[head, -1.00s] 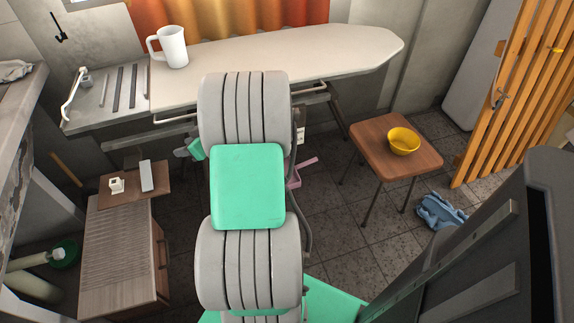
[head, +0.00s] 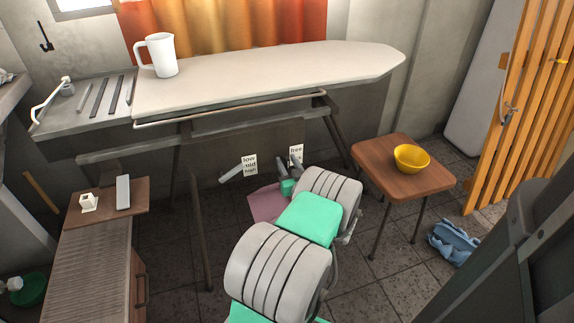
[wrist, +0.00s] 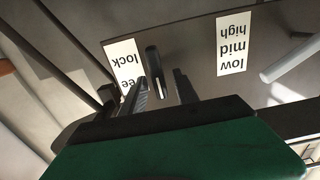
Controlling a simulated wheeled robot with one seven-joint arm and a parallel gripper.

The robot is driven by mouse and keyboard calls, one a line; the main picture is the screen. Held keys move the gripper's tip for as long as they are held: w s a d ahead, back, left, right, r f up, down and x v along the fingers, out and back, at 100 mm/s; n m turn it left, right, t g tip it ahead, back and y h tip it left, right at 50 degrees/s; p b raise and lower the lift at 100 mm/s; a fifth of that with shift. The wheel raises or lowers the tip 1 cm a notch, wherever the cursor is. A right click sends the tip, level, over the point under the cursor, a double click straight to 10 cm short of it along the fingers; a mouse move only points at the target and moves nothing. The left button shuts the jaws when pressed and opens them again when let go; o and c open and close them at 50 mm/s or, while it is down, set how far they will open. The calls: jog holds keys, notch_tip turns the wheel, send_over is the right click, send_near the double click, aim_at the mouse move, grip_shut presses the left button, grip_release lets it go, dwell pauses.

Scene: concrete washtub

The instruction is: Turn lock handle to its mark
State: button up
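The lock handle (wrist: 153,66) is a dark, narrow lever in the wrist view, beside a white label (wrist: 124,62) reading "free" and "lock", upside down there and partly covered. My gripper (wrist: 162,88) is open, its two dark ridged fingers on either side of the handle. A gap shows between the handle and the right finger; contact on the left is unclear. In the head view my gripper (head: 289,166) is small below the ironing board (head: 270,70), near the "free" label (head: 296,151). There the handle is hard to make out.
A second label, "low mid high" (head: 249,165), has a pale grey lever (head: 231,172) beside it, left of my gripper. A wooden stool (head: 380,165) with a yellow bowl (head: 411,158) stands right. A cabinet (head: 95,250) stands left. Pink material (head: 266,203) is under the board.

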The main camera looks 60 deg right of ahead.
jog(key=shift+c, duration=0.5)
grip_shut()
